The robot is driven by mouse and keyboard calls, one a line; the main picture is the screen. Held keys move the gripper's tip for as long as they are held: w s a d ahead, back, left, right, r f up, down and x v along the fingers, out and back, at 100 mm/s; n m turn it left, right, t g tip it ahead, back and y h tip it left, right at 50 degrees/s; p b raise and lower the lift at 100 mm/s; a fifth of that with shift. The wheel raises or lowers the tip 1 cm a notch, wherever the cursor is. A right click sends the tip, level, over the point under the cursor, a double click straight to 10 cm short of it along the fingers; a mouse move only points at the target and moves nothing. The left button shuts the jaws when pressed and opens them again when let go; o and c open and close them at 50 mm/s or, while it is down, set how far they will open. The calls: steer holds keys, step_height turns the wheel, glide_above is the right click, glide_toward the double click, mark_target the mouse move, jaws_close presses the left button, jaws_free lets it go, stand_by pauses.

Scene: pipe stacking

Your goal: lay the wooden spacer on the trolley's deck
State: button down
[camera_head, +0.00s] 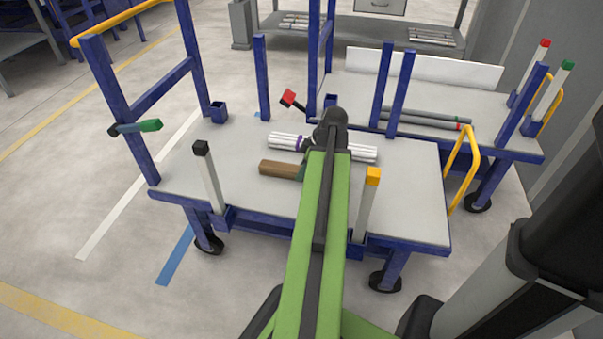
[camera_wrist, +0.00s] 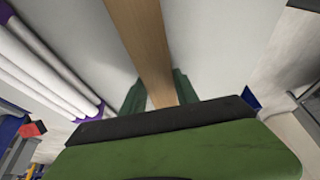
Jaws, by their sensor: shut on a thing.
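The wooden spacer (camera_head: 280,169) is a brown block, seen over the near half of the trolley's pale deck (camera_head: 235,137). My gripper (camera_head: 303,170) is shut on its right end, partly hidden behind my arm. In the wrist view the spacer (camera_wrist: 142,40) runs away from between the green fingers (camera_wrist: 158,92). The deck (camera_wrist: 88,28) shows pale beneath it. I cannot tell whether the spacer touches the deck or hangs just above it.
White pipes (camera_head: 283,141) with purple bands lie behind the spacer, parallel to it. A black-capped post (camera_head: 208,175) and a yellow-capped post (camera_head: 367,205) stand at the near edge. A second trolley (camera_head: 503,143) with grey pipes stands behind. The deck's left part is clear.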

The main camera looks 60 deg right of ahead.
steer(key=c, duration=0.9)
jaws_free()
steer(key=shift+r+p, duration=0.25)
steer(key=shift+p, duration=0.15)
steer(key=p+v, duration=1)
steer(key=v, duration=0.1)
steer(key=shift+s+r+p, duration=0.15)
steer(key=shift+r+p, duration=0.2)
steer(key=shift+p, duration=0.05)
